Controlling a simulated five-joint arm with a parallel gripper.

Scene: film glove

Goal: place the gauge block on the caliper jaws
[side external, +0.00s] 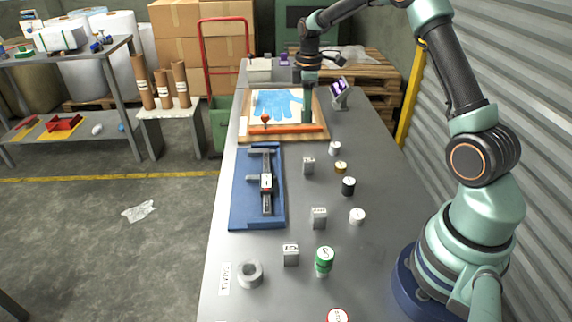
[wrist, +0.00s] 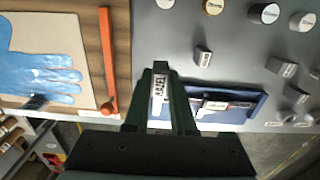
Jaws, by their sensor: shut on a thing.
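My gripper (wrist: 160,72) is shut on a small pale block with dark lettering, seemingly the gauge block (wrist: 160,88), held between the fingertips in the wrist view. In the side external view my gripper (side external: 307,115) is over the far part of the bench, by the framed glove board, and the held block cannot be made out. The caliper (side external: 266,182) lies in a blue tray (side external: 240,212) nearer the camera, apart from my gripper. In the wrist view the caliper (wrist: 225,104) shows right of the fingers, partly hidden by them.
The board with a blue glove (side external: 277,103) has an orange bar (side external: 285,129) along its near edge. Right of the tray stand several numbered grey blocks (side external: 308,166) and small cylinders (side external: 348,186). A green cylinder (side external: 324,261) and a grey ring (side external: 249,274) stand near the front.

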